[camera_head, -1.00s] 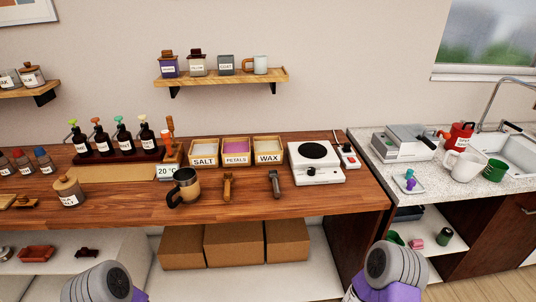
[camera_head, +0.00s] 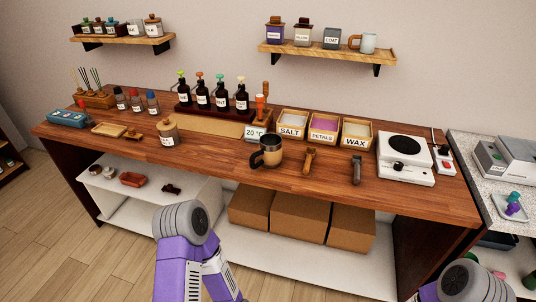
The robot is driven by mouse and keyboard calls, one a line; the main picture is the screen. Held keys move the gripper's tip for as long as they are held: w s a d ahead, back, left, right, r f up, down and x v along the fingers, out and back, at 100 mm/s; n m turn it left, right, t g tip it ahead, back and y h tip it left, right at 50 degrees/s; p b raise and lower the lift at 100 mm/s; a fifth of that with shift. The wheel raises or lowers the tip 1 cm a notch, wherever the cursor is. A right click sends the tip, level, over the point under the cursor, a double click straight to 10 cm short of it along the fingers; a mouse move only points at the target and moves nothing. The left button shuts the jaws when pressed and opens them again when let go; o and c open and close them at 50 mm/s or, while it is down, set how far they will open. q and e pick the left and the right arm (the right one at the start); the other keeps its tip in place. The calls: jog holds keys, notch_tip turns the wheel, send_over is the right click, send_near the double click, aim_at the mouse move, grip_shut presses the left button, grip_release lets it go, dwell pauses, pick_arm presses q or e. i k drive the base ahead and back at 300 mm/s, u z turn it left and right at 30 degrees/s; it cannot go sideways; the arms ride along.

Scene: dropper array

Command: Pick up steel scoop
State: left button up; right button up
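A grey steel scoop (camera_head: 357,168) lies on the wooden counter (camera_head: 230,168), below the WAX box and left of the hot plate. A brown wooden scoop (camera_head: 309,160) lies to its left, with a clear gap between them. Purple and grey links of my two arms show along the bottom edge, well in front of the counter. Neither of my grippers is in view.
A white hot plate (camera_head: 405,160) is to the right. Cardboard boxes (camera_head: 297,219) sit on the shelf below.

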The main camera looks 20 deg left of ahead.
aim_at(356, 159)
jog(key=u, duration=1.15)
jog(key=i, duration=0.95)
jog(key=z, duration=1.25)
